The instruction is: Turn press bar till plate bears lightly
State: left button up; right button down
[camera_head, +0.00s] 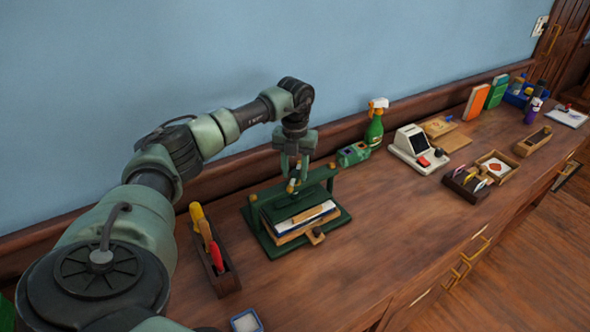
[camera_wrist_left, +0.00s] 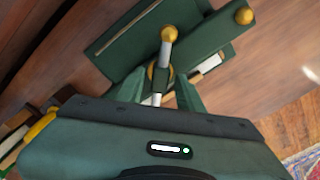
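The green press (camera_head: 327,183) stands on the wooden counter, with a stack of books (camera_head: 300,220) between its plate and base. Its silver press bar (camera_wrist_left: 165,52) has a brass ball end (camera_wrist_left: 169,34) and passes through a hub at the top of the screw. My left gripper (camera_head: 293,172) points down over the bar from above. In the left wrist view its two green fingers (camera_wrist_left: 160,82) stand apart on either side of the bar and hub, with no clear grip. The contact between plate and books is too small to judge. My right gripper is out of view.
A wooden tool holder (camera_head: 226,275) stands left of the press, and a small white-and-blue dish (camera_head: 246,321) near the front. A green box (camera_head: 353,154), spray bottle (camera_head: 375,130) and white device (camera_head: 418,150) stand to the right. The counter in front of the press is clear.

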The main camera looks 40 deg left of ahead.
pick_arm(q)
jog(key=c, duration=0.5)
grip_shut()
jog(key=shift+m, duration=1.9)
jog(key=shift+w, duration=0.1)
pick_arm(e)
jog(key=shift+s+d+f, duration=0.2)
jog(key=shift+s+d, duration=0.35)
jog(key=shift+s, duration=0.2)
pick_arm(q)
jog(key=o, duration=0.8)
grip_release()
